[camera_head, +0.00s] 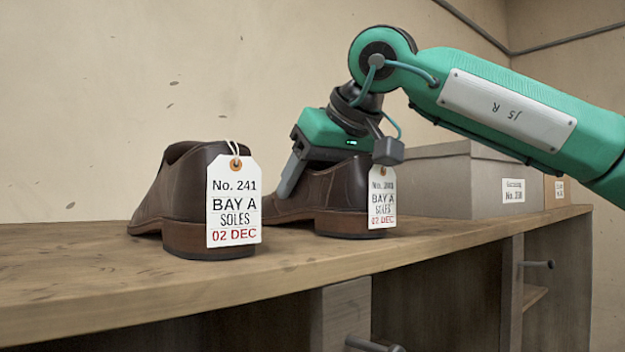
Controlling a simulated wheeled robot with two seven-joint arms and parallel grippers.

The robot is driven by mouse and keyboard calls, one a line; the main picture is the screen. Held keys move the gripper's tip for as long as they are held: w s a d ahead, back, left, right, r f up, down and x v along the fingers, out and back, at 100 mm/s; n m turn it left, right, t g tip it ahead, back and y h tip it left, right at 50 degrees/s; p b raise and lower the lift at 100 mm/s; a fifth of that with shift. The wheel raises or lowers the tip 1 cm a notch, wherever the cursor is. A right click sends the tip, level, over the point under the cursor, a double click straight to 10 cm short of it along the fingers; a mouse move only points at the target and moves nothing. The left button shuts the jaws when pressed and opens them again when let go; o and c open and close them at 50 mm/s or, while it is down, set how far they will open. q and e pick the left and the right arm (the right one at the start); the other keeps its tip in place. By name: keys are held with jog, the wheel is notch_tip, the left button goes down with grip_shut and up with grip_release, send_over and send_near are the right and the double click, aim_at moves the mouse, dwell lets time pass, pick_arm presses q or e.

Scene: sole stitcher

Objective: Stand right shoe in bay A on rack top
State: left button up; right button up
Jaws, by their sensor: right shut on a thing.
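Two brown leather shoes stand upright on the wooden rack top (120,290), heels toward me. The left one in the picture (190,195) carries a white tag (234,205) reading No. 241, BAY A, SOLES, 02 DEC. The right one (335,195) carries a similar BAY A tag (382,200); its number is hard to read. My right gripper (298,185) is shut on this right shoe from above, one finger showing down its left side. The other finger is hidden. The sole appears to touch the rack top. My left gripper is not in view.
A grey lidded box (435,185) with a label stands right behind the held shoe. A brown box (556,190) is beyond it. Metal pegs (375,345) stick out from the rack front below. The rack top at left is clear.

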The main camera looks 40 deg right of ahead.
jog(key=shift+a, duration=0.1)
jog(key=o, duration=1.3)
jog(key=shift+f, duration=0.1)
jog(key=shift+s+r, duration=0.15)
jog(key=shift+r, duration=0.1)
jog(key=b+v, duration=0.2)
jog(key=v, duration=0.9)
jog(key=shift+s+r+b, duration=0.15)
jog(key=shift+r+b, duration=0.15)
jog(key=shift+b, duration=0.1)
